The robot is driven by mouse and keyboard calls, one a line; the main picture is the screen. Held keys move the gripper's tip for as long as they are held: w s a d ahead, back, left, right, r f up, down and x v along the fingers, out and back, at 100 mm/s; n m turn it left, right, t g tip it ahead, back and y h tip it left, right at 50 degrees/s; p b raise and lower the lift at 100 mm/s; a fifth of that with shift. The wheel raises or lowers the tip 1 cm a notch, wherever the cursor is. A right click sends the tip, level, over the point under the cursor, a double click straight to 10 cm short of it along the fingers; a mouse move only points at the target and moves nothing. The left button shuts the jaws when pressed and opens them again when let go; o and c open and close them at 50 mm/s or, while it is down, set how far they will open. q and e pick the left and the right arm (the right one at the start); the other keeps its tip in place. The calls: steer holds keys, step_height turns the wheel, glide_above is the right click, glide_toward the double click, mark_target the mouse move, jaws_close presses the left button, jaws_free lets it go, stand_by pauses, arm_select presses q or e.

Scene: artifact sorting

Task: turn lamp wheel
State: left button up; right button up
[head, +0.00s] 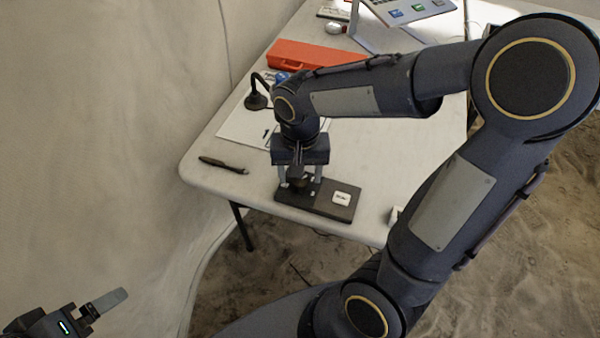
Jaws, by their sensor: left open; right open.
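A dark flat base (325,208) lies near the front edge of the white table, with a small white label (341,197) on its right part. A small dark round knob (299,181), which looks like the wheel, sits on the base's left part. My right gripper (300,187) points down over it, with its two pale fingers apart on either side of the knob. I cannot tell whether the fingers touch it. A small black lamp with a bent neck (257,100) stands further back. My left gripper (112,303) is open and empty at the lower left, away from the table.
A red case (300,54) and a laptop (405,10) are at the back. My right arm covers much of the table's right side. A fabric wall borders the left.

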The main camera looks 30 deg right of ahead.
step_height(320, 180, up, 7)
steer(key=shift+f+p, duration=0.1)
steer(key=shift+p, duration=0.5)
steer(key=s+a+r+n+t+y+p, duration=0.1)
steer(key=s+r+n+t+y+p, duration=0.2)
steer(key=s+r+p, duration=0.7)
steer(key=s+r+n+t, duration=0.1)
steer(key=t, duration=0.1)
steer(key=shift+s+t+y, duration=0.3)
steer(key=shift+s+y, duration=0.1)
steer(key=shift+r, duration=0.1)
